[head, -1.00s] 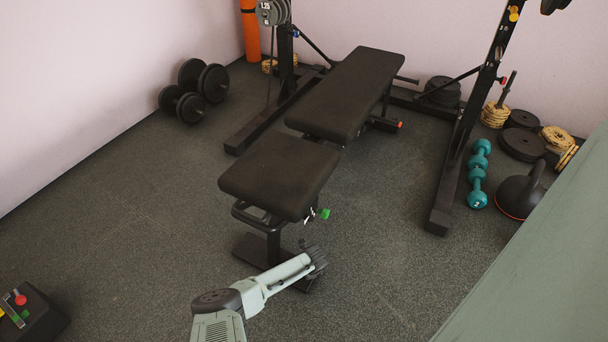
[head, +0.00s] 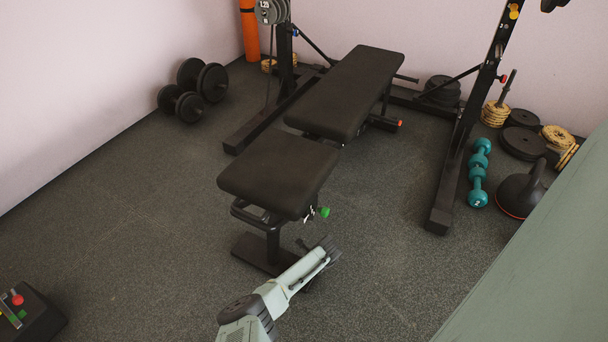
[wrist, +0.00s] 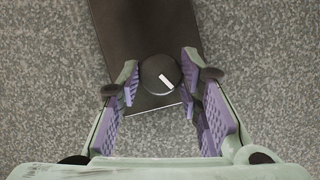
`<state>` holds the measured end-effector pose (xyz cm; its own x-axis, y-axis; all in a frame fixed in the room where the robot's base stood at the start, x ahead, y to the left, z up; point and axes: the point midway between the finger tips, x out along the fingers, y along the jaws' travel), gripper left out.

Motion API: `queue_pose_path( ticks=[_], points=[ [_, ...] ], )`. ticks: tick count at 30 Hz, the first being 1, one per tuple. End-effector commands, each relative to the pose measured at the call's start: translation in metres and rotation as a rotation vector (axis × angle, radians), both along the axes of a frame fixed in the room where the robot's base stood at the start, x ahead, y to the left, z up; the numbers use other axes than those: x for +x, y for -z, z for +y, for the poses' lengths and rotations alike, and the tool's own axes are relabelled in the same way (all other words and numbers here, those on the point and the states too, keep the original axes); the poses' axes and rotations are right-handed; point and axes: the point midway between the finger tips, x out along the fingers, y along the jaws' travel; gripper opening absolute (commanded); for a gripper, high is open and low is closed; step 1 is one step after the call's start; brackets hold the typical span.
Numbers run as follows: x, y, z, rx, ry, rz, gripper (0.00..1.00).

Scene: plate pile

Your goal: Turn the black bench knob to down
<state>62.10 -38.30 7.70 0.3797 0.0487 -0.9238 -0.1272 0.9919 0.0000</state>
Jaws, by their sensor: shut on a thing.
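The black bench knob (wrist: 157,72) is round, with a white mark on its face. In the wrist view the mark runs from the middle toward the lower right. The knob sits near the end of a dark flat plate (wrist: 150,30). My gripper (wrist: 161,82) is shut on the knob, with one purple-padded finger on each side of it. In the head view my gripper (head: 327,246) is low, beside the front foot of the black bench (head: 280,175). I cannot make out the knob there.
A rack upright (head: 465,130) stands right of the bench. Teal dumbbells (head: 478,172) and a kettlebell (head: 520,195) lie further right. Black dumbbells (head: 195,90) are at the back left. A dark box with a red knob (head: 30,315) is at the lower left. Floor left of the bench is clear.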

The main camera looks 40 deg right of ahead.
Motion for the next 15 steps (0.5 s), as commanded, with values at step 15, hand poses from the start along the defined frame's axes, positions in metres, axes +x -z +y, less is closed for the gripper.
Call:
queue_pose_path(
  ticks=[15],
  points=[
    [-0.0004,0.005,-0.0034,0.002,-0.491,0.001,0.05]
  ],
)
